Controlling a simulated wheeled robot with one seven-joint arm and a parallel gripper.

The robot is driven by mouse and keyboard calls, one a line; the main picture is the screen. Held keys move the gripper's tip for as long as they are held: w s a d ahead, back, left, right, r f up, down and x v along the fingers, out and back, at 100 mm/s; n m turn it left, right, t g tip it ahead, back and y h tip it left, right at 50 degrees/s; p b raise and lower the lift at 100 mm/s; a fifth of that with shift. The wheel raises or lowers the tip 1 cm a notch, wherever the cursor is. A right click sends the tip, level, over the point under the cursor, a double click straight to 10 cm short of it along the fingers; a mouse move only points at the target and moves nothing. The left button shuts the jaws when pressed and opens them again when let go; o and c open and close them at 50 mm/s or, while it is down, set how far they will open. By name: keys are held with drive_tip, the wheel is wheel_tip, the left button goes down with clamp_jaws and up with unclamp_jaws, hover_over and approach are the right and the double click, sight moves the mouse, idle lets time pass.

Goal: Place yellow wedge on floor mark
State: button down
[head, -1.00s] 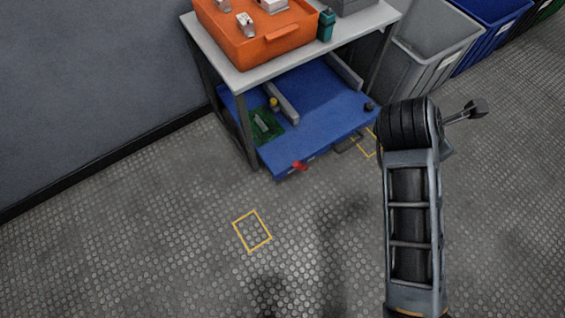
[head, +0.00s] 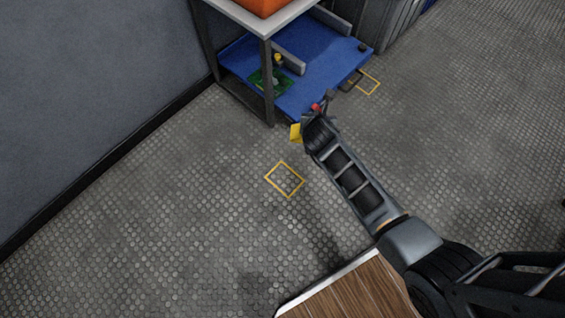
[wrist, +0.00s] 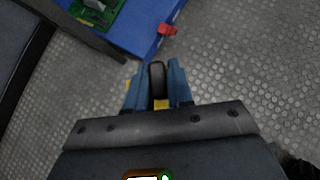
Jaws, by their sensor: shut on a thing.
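The yellow wedge (head: 296,133) shows at the end of my arm in the head view, above the floor and partly hidden by my gripper (head: 307,128). In the wrist view my blue fingers (wrist: 158,88) are shut on it, and only small yellow parts (wrist: 161,104) show. One yellow-outlined floor mark (head: 285,179) lies below and slightly left of the wedge in the head view, with nothing on it. Another yellow outline (head: 367,82) lies at the right end of the bench. The frames do not show which mark is meant.
A bench with a blue lower shelf (head: 300,85) stands just beyond my gripper, its dark leg (head: 268,95) close by. A red handle (wrist: 168,29) sticks out from the shelf edge. A wooden-topped surface (head: 350,290) is at the bottom. Floor around the nearer mark is clear.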

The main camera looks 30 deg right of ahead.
drive_tip(key=s+d+f+n+y, duration=0.1)
drive_tip(key=s+d+f, duration=0.1)
drive_tip(key=s+f, duration=0.65)
drive_tip(key=w+a+f+b, duration=0.4)
drive_tip(key=a+f+b, duration=0.7)
drive_tip(key=b, duration=0.1)
drive_tip(key=shift+w+a+f+t, duration=0.15)
drive_tip(key=shift+w+f+t, duration=0.15)
drive_tip(key=shift+f, duration=0.05)
drive_tip(key=c, duration=1)
unclamp_jaws()
drive_tip(key=shift+f, duration=0.15)
